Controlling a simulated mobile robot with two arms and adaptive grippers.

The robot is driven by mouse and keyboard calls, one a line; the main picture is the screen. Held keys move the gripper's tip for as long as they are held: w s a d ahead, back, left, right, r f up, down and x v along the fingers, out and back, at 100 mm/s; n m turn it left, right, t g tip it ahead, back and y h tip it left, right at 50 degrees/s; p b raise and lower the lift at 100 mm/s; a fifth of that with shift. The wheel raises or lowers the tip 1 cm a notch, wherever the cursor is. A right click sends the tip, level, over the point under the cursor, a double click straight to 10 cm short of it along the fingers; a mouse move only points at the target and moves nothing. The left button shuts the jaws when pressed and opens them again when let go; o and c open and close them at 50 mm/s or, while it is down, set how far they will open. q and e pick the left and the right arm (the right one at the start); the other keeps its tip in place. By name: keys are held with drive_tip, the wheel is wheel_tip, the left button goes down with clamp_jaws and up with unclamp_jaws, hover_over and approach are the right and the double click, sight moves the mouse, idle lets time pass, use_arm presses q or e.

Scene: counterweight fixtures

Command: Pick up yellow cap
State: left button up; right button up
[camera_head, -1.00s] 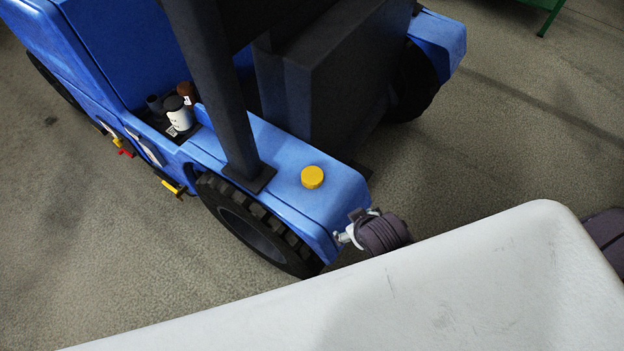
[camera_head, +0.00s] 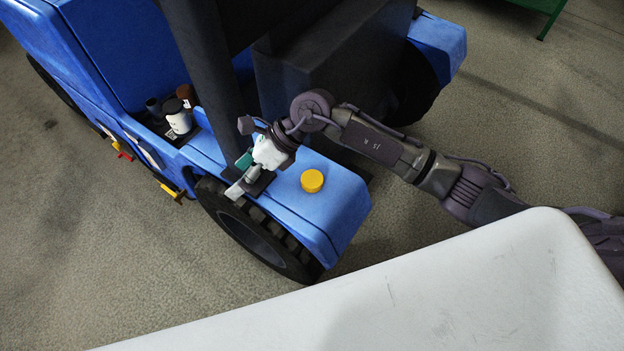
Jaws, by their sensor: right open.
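The yellow cap (camera_head: 312,181) is a small round disc on the blue fender (camera_head: 335,205) of a vehicle, above its front wheel. My right arm comes in from the right and passes behind the cap in the picture. My right gripper (camera_head: 238,180) is open and empty, to the left of the cap, near the foot of the dark post and above the tyre. It is apart from the cap. The cap is in full view. My left gripper is not in view.
The dark post (camera_head: 200,75) rises from the fender beside my right gripper. Black tyre (camera_head: 250,232) lies below it. A tray on the vehicle holds a white cup (camera_head: 178,118) and other small items. A dark block (camera_head: 300,95) stands behind. Grey floor surrounds the vehicle.

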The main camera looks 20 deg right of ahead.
drive_tip(key=w+d+f+n+h, duration=0.1)
drive_tip(key=w+d+f+h, duration=0.1)
drive_tip(key=d+f+h, duration=0.3)
drive_tip(key=r+n+h, duration=0.1)
drive_tip(key=r+h, duration=0.1)
drive_tip(key=h, duration=0.3)
hover_over(314, 178)
wheel_tip(314, 178, down, 8)
drive_tip(key=shift+s+r, duration=0.1)
drive_tip(key=shift+r, duration=0.15)
drive_tip(key=shift+f, duration=3.05)
drive_tip(key=shift+c, duration=0.3)
drive_tip(key=c, duration=1)
